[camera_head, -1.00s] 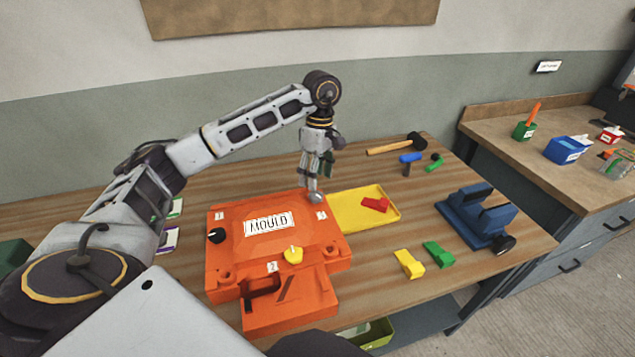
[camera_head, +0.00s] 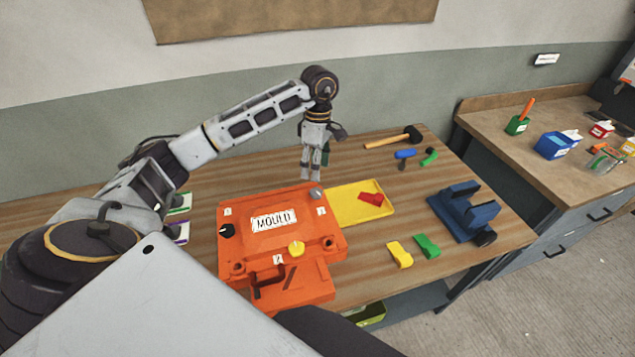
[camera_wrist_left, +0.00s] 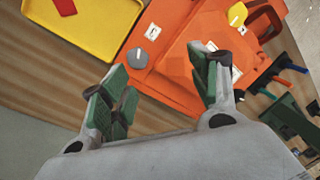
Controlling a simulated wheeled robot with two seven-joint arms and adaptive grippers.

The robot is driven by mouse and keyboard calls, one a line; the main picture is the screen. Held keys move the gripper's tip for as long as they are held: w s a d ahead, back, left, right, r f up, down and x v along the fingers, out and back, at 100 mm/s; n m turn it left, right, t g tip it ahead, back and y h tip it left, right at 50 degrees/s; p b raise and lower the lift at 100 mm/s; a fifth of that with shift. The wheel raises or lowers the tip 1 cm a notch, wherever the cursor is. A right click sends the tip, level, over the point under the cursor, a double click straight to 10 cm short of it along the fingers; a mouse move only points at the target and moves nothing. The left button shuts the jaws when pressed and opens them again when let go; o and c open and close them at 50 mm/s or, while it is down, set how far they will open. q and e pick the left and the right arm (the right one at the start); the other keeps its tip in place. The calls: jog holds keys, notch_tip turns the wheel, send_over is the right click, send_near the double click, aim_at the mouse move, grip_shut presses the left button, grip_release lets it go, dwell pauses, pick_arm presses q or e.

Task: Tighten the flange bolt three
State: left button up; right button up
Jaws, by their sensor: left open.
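The orange mould (camera_head: 250,243) lies on the workbench with a "MOULD" label. A grey round bolt (camera_head: 316,193) sits at its far right corner by a small white label whose number I cannot read now. A black bolt (camera_head: 226,230) is at its left and a yellow bolt (camera_head: 296,248) at its front. My left gripper (camera_head: 314,175) points down just behind the grey bolt, open and empty. In the left wrist view its green-padded fingers (camera_wrist_left: 165,88) are spread apart, and the grey bolt (camera_wrist_left: 137,58) lies beyond them, not between them. My right gripper is not in view.
A yellow tray (camera_head: 350,210) with a red piece (camera_head: 371,199) lies right of the mould. Yellow (camera_head: 399,255) and green (camera_head: 427,246) blocks, a blue vise (camera_head: 466,211) and a mallet (camera_head: 393,138) stand further right. Bench behind the mould is mostly clear.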

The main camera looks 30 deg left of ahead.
aim_at(318, 190)
pick_arm(q)
jog(key=shift+w+a+r+n+t, duration=0.25)
jog(key=shift+w+n, duration=0.25)
jog(key=shift+n, duration=1.5)
jog(key=shift+w+a+r+n+t, duration=0.2)
jog(key=shift+w+n+t, duration=0.25)
jog(key=shift+n, duration=1.55)
jog(key=shift+w+a+r+n+t, duration=0.2)
jog(key=shift+w+n, duration=0.4)
jog(key=shift+n, duration=1.4)
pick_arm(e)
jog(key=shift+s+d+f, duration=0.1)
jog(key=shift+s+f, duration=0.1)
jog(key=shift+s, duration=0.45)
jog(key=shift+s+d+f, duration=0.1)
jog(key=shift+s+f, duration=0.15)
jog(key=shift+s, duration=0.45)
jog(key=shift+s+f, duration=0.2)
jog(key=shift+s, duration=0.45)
pick_arm(q)
jog(key=shift+f, duration=0.2)
jog(key=shift+f+p, duration=1.35)
jog(key=shift+f, duration=5.45)
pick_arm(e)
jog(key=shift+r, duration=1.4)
pick_arm(q)
jog(key=shift+c, duration=0.2)
jog(key=c, duration=1)
